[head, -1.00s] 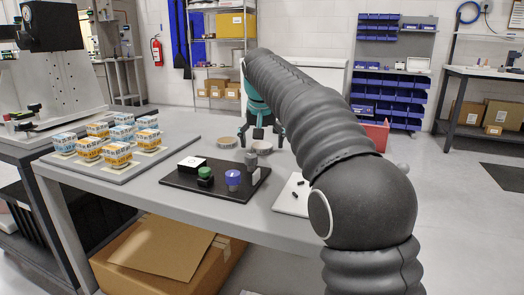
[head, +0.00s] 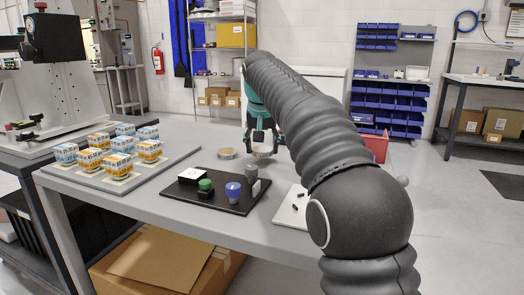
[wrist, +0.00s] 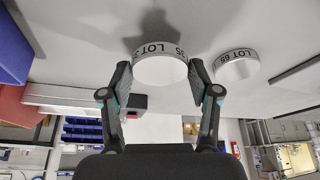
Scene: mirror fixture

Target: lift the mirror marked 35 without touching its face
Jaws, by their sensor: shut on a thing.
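The mirror marked 35 is a short round disc with a dark-lettered rim, at the middle of the wrist view (wrist: 160,67). In the head view it shows at the far side of the table (head: 263,153). My gripper (wrist: 158,76) has one finger on each side of its rim and is shut on it; the fingers appear clear of the pale flat face. In the head view my gripper (head: 262,138) points down over it. A small gap under the mirror cannot be judged surely. A second mirror marked 65 (wrist: 238,67) lies beside it, also in the head view (head: 227,153).
A dark mat (head: 225,203) holds a green-topped part (head: 205,187), a blue-purple part (head: 233,191), a grey part and a white block (head: 192,176). A grey tray (head: 120,187) with several small boxes stands left. A white sheet (head: 290,213) with black pieces lies right, partly behind my arm.

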